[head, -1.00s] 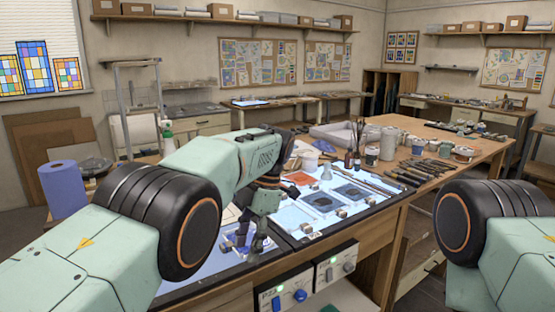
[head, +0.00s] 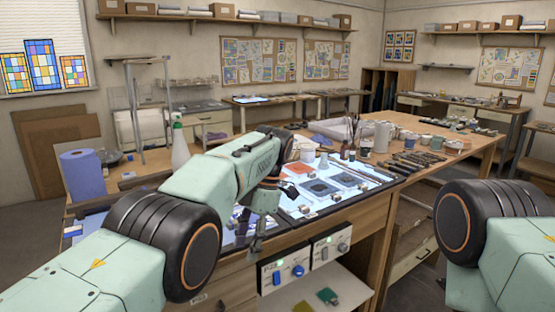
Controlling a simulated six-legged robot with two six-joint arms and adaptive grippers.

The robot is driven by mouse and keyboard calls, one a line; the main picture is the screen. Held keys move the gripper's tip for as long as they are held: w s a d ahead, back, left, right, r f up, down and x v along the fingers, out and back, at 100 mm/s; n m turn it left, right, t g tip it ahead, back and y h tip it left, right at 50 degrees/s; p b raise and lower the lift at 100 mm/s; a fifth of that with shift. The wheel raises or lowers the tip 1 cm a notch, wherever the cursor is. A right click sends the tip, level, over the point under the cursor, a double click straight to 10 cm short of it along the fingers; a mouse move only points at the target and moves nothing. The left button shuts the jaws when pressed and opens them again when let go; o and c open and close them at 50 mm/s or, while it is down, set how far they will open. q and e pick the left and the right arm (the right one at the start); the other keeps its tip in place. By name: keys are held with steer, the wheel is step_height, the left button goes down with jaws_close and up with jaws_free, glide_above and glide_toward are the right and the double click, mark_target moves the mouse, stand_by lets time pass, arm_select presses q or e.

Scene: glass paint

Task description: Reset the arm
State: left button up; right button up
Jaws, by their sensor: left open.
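My left arm comes in from the left and bends over the front edge of the workbench (head: 352,222). My left gripper (head: 256,240) hangs pointing down at the front of the lit panel (head: 318,208). It is small and partly hidden behind my forearm; it is open, and I see nothing held in it. Of my right arm only a thick joint and a pale green link show at the right edge; its gripper is out of view.
Dark glass pieces (head: 318,187) lie on the lit panel. Brushes, jars and a white mug (head: 382,137) stand behind it. A spray bottle (head: 179,147) and a blue paper roll (head: 83,176) stand left. Control boxes (head: 284,274) are under the front edge. Floor between bench and right arm is clear.

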arm_select(q)
steer(key=w+d+f+m+t+h, duration=0.1)
steer(key=w+f+m+t, duration=0.15)
steer(key=f+m, duration=0.35)
steer(key=w+f+m+t+h, duration=0.1)
steer(key=w+f+m+t, duration=0.1)
steer(key=w+f+m, duration=0.3)
steer(key=s+a+f+m+h+b, duration=0.1)
steer(key=s+a+f+m+b, duration=0.3)
steer(key=f, duration=0.6)
steer(key=s+a+f+m+p, duration=0.1)
steer(key=s+a+f+m, duration=0.2)
steer(key=s+f+m, duration=0.5)
steer(key=s+a+f+b, duration=0.3)
steer(key=s, duration=0.9)
steer(key=s+a+f+m+g+b, duration=0.1)
steer(key=s+a+f+b, duration=0.2)
steer(key=s, duration=1)
steer(key=s+a+f+g+b, duration=0.1)
steer(key=s+a+f+b, duration=0.3)
steer(key=s, duration=0.9)
steer(key=shift+f, duration=0.55)
arm_select(e)
step_height(320, 180, down, 13)
steer(key=shift+f, duration=0.15)
